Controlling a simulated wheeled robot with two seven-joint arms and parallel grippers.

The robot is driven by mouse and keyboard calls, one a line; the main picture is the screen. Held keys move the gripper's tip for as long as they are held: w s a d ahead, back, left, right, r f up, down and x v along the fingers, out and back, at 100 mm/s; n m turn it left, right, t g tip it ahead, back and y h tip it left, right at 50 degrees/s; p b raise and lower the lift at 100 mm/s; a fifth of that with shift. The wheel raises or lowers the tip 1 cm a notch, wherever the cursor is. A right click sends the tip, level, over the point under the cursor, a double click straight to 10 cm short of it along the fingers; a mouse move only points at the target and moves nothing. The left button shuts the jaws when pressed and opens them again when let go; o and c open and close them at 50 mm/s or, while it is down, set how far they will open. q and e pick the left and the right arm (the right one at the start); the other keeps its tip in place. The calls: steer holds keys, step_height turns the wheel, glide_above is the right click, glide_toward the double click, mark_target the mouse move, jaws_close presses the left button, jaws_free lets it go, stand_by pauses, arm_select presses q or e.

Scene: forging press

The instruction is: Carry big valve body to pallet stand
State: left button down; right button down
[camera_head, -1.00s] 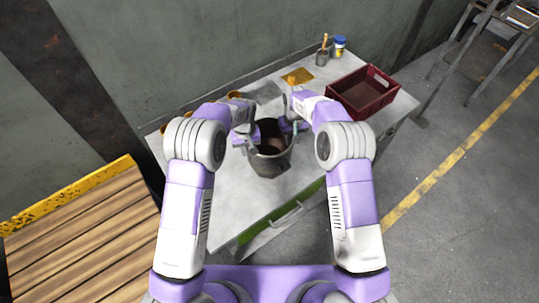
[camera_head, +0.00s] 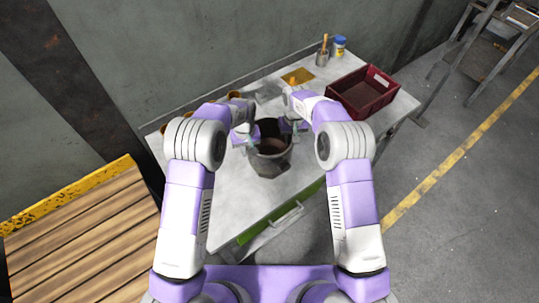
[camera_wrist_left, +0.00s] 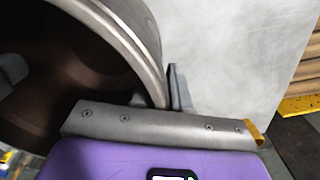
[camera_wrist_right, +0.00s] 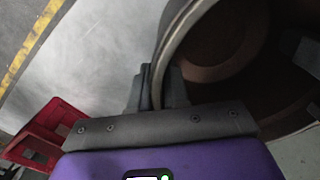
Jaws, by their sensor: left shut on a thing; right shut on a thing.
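The big valve body (camera_head: 268,163) is a dark grey, pot-like round part with an open top and a brown inside. It is over the grey workbench in the head view; I cannot tell whether it touches the top. My left gripper (camera_head: 251,142) is shut on its left rim, and my right gripper (camera_head: 292,131) is shut on its right rim. The rim also shows in the left wrist view (camera_wrist_left: 140,35) and the right wrist view (camera_wrist_right: 178,32). The pallet stand (camera_head: 80,235), with wooden slats and a yellow edge, is at the lower left.
The workbench (camera_head: 235,215) carries a dark red crate (camera_head: 362,92) at the right, a cup with a brush (camera_head: 322,57) and a blue-white jar (camera_head: 339,46) at the back. Small orange-brown items stand behind my left arm. A wall runs behind; open floor lies right.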

stand_by(0.5)
arm_select(q)
steer(key=shift+w+r, duration=0.2)
arm_select(e)
steer(key=shift+w+r, duration=0.2)
steer(key=shift+r, duration=0.05)
